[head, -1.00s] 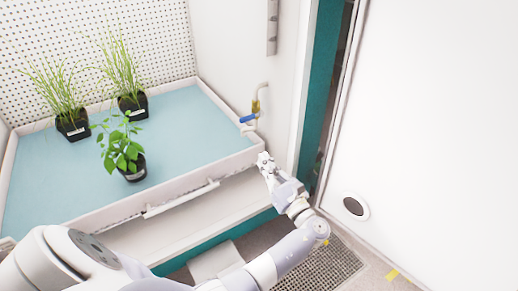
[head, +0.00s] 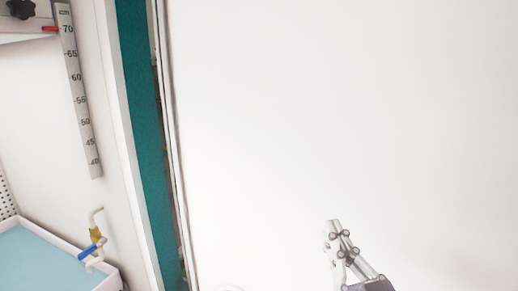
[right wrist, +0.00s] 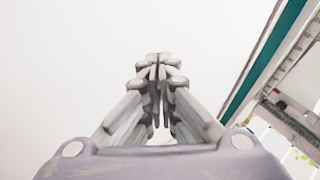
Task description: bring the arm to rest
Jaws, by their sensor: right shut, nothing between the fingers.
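My right gripper (head: 335,228) shows at the lower right of the head view, in front of a plain white panel. Its fingers are together with nothing between them. In the right wrist view the gripper (right wrist: 158,62) also shows shut and empty, pointing at a bare white surface. It looks clear of the valve and the tray. My left gripper is in neither view.
A blue-lined tray (head: 35,262) with a white rim is at the lower left. A valve with a blue handle (head: 88,250) stands beside it. A height scale (head: 78,90) hangs on the chamber wall. A teal door edge (head: 145,150) borders the large white panel (head: 330,110).

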